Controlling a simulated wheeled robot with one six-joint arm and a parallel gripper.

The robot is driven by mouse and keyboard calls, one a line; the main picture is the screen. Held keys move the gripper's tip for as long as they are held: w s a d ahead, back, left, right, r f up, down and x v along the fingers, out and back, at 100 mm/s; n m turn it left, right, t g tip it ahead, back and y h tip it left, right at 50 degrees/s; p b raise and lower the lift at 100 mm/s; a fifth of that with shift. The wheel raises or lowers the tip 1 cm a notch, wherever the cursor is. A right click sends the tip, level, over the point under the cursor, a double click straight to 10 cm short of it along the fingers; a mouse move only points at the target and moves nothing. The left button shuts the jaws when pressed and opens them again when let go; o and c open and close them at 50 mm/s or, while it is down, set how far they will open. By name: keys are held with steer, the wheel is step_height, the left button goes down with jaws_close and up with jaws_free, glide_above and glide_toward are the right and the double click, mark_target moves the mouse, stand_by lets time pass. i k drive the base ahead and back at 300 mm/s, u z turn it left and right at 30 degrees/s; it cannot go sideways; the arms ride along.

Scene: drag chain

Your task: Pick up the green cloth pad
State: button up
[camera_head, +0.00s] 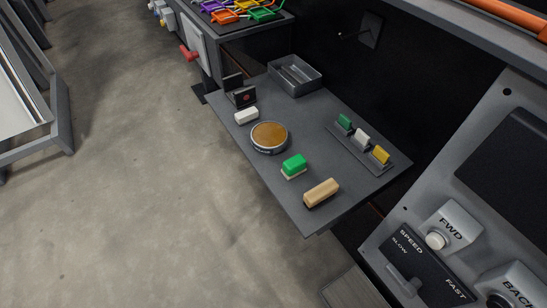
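A bright green block-shaped pad (294,163) with a pale underside lies on the dark grey shelf (236,132), between a round tin and a tan block. A darker green piece (344,122) sits at the far end of a small grey rack (352,146) on the right of the shelf. From this view I cannot tell for sure which of the two green things is cloth. Nothing covers either of them. My gripper is not in view.
The round tin (269,136), tan block (321,192) and white block (246,116) share the shelf. The rack also holds white (362,136) and yellow (381,155) pieces. A metal tray (294,75) stands behind. A control panel (470,230) is at right.

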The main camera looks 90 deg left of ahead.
mark_target(295, 166)
steer(key=u, duration=2.2)
steer(key=k, duration=0.25)
steer(key=u, duration=1.1)
steer(key=i, duration=0.5)
steer(key=u, duration=0.05)
